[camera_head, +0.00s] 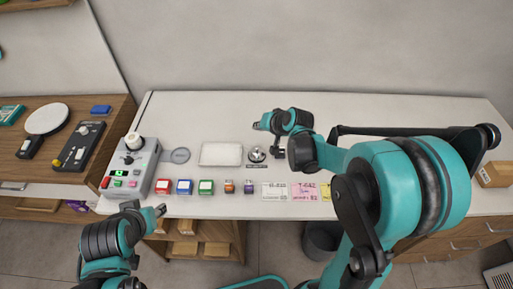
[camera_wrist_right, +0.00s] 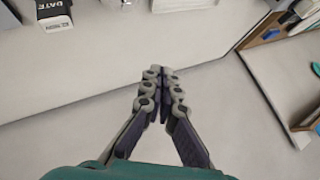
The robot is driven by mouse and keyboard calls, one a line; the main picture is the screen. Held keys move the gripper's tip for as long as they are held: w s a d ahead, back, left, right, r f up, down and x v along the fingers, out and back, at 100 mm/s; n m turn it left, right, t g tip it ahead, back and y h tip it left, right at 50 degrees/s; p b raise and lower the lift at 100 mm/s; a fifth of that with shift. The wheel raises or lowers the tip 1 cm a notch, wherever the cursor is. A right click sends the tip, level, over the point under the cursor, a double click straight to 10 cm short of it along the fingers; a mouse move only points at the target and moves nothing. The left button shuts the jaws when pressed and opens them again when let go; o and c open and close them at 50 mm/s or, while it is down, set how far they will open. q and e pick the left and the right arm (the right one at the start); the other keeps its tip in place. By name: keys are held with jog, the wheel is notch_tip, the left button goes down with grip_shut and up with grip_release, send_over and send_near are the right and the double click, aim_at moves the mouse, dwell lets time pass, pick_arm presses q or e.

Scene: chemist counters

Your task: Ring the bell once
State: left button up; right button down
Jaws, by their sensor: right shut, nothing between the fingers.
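The bell (camera_head: 256,154) is a small silver dome on a dark base, standing on the white counter (camera_head: 380,125) just right of a pale tray. A small dark label lies in front of it. My right gripper (camera_head: 258,125) points left in the head view and appears beyond and above the bell, apart from it. Its fingers are together and empty, also in the wrist view (camera_wrist_right: 160,75). I cannot make out the bell in the wrist view. My left gripper (camera_head: 160,211) is near the counter's front edge at left; its finger opening is too small to judge.
A pale tray (camera_head: 221,154), a grey disc (camera_head: 180,155) and a grey device with buttons (camera_head: 132,165) are left of the bell. Several stamps (camera_head: 206,187) and paper cards (camera_head: 275,191) line the front edge. A small box (camera_head: 494,174) sits far right. The back counter is mostly clear.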

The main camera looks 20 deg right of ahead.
aim_at(258, 149)
notch_tip(258, 149, down, 8)
jog(key=b, duration=0.6)
jog(key=shift+f+b, duration=0.25)
jog(key=shift+b, duration=0.05)
dwell(0.9)
jog(key=shift+f+b, duration=0.35)
jog(key=shift+f, duration=0.05)
jog(key=shift+f+b, duration=0.4)
dwell(0.6)
jog(key=shift+r, duration=0.1)
jog(key=shift+r+p, duration=0.7)
jog(key=shift+r, duration=0.1)
notch_tip(258, 149, up, 5)
jog(key=p, duration=0.4)
